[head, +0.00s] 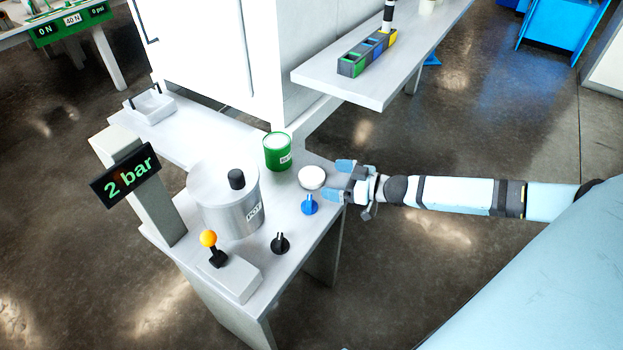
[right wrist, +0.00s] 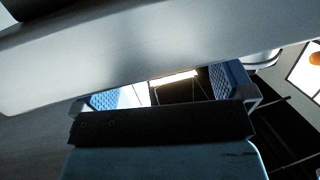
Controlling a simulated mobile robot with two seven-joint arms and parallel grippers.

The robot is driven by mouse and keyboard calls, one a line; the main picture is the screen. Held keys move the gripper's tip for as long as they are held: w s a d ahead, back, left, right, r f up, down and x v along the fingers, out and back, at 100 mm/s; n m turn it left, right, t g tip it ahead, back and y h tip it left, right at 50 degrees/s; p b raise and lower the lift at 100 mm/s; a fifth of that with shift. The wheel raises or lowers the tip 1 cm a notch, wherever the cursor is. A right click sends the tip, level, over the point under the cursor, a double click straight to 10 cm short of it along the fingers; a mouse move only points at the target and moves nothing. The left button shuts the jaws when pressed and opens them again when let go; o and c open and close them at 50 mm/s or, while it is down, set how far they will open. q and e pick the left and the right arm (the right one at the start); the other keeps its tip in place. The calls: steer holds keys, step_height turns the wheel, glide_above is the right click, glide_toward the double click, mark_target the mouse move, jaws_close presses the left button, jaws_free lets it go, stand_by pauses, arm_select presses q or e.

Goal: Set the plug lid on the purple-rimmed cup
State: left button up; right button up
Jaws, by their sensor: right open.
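A small white round piece (head: 312,177) lies near the right edge of the grey table; I cannot tell for certain that it is the plug lid. My right gripper (head: 341,181) is open just to the right of it, with its fingers pointing left towards it. I see no gap clearly enough to tell whether they touch. In the right wrist view the two blue finger pads (right wrist: 168,89) stand apart with nothing visible held between them. I see no purple-rimmed cup in either view. My left gripper is out of view.
A green cup (head: 277,153) with white contents stands behind the white piece. A blue knob (head: 309,205) and black knob (head: 280,243) are in front. A metal pot (head: 226,206), orange-topped lever (head: 209,239) and "2 bar" display (head: 126,181) stand further left.

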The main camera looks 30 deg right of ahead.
mark_target(315, 176)
steer(key=shift+b+x, duration=0.35)
steer(key=shift+x, duration=2.35)
steer(key=shift+c, duration=0.5)
steer(key=c, duration=0.9)
